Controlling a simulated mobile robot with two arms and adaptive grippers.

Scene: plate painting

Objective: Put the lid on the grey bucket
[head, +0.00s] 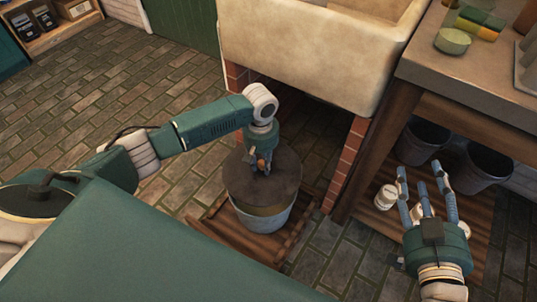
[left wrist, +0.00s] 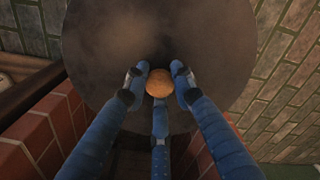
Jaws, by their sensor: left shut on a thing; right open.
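The lid (head: 285,180) is a dark round disc with a small orange-brown wooden knob (left wrist: 158,83) at its middle. The grey bucket (head: 264,220) stands on a wooden slatted board in front of the sink. The lid is over the bucket's mouth and covers it; a brownish band shows between the lid's near edge and the grey wall. I cannot tell whether the lid rests on the rim or hangs just above it. My left gripper (head: 262,166) comes from above, its fingers shut around the knob. My right gripper (head: 425,187) is open and empty, off to the right.
The slatted board (head: 230,236) lies on the brick floor. A stone sink (head: 300,45) on red brick piers (head: 348,165) stands close behind the bucket. At right, a wooden table (head: 470,85) has dark buckets (head: 481,168) and a white jar (head: 386,197) beneath it. Floor at left is clear.

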